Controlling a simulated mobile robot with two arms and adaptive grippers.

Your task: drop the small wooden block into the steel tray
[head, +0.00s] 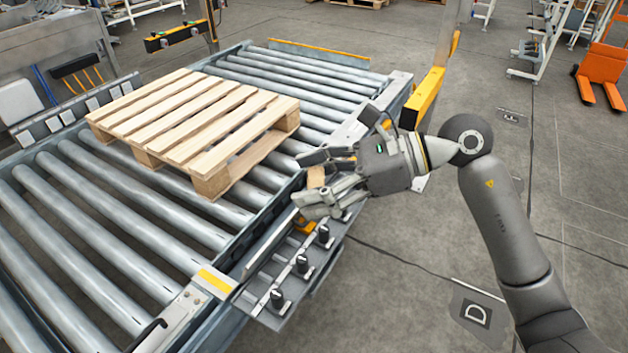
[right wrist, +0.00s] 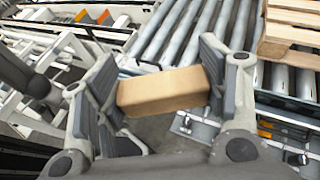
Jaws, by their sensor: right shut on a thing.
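The small wooden block (right wrist: 163,91) is held crosswise between the two finger pads of my right gripper (right wrist: 160,95) in the right wrist view. In the head view the block (head: 316,178) shows as a small tan patch between the fingers of my right gripper (head: 308,180), partly hidden by them. The gripper is above the near right edge of the roller conveyor. I cannot clearly make out a steel tray; a grey metal ledge (head: 262,300) with black knobs runs along the conveyor's side below the gripper. My left gripper is not in view.
A wooden pallet (head: 190,125) lies on the roller conveyor (head: 110,215), left of the gripper. A yellow-edged post (head: 425,95) stands behind my right wrist. An orange lift truck (head: 603,65) is far right. The floor right of the conveyor is mostly open.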

